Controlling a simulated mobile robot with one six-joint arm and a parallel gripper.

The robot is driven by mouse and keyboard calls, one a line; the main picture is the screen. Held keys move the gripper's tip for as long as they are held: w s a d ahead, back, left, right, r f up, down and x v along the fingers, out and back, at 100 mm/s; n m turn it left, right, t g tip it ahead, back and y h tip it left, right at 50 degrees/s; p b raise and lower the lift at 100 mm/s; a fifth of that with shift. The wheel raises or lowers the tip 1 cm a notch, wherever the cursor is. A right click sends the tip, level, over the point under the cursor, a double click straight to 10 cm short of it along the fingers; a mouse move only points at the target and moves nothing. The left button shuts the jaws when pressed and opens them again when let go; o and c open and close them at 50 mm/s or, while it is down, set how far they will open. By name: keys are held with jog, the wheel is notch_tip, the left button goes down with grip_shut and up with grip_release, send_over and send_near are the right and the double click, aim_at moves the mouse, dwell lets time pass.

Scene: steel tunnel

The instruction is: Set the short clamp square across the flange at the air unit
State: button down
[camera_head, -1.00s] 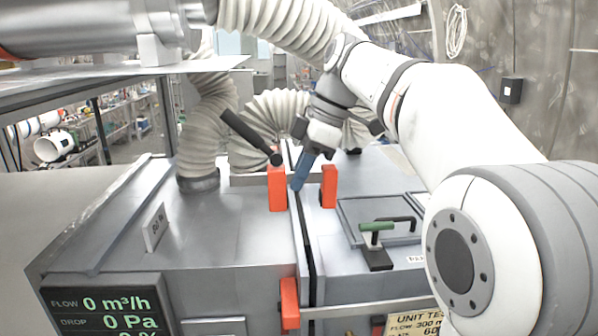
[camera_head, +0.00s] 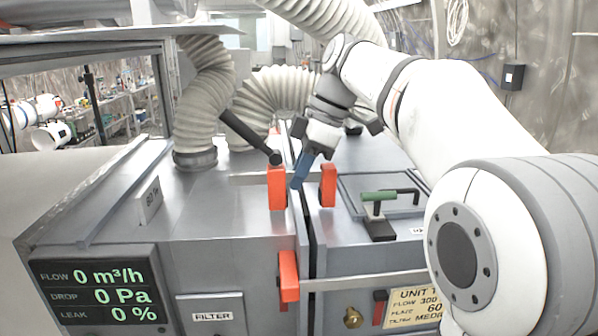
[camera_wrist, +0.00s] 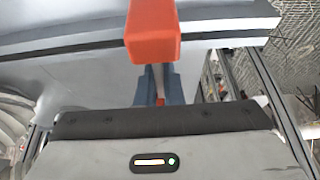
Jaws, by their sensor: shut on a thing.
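The short clamp (camera_head: 277,188) has two orange jaws, a thin steel bar and a black handle tilted up to the left. Its jaws show on either side of the flange seam (camera_head: 314,245) on top of the grey air unit (camera_head: 225,212). The bar looks roughly square to the seam; whether the jaws touch the flange I cannot tell. My gripper (camera_head: 303,170), with blue fingertips, is shut on the clamp between its jaws. In the wrist view one orange jaw (camera_wrist: 153,32) stands in front of the blue fingers (camera_wrist: 158,86). The grip itself is partly hidden.
Another orange clamp (camera_head: 288,276) with a long bar sits lower on the unit's front. A green-handled latch (camera_head: 378,215) stands on the right hatch. Ribbed ducts (camera_head: 205,110) rise behind. A display (camera_head: 100,296) reads zero flow, drop and leak.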

jog(key=shift+f+b, duration=0.5)
dwell(0.4)
jog(key=c, duration=1.5)
grip_release()
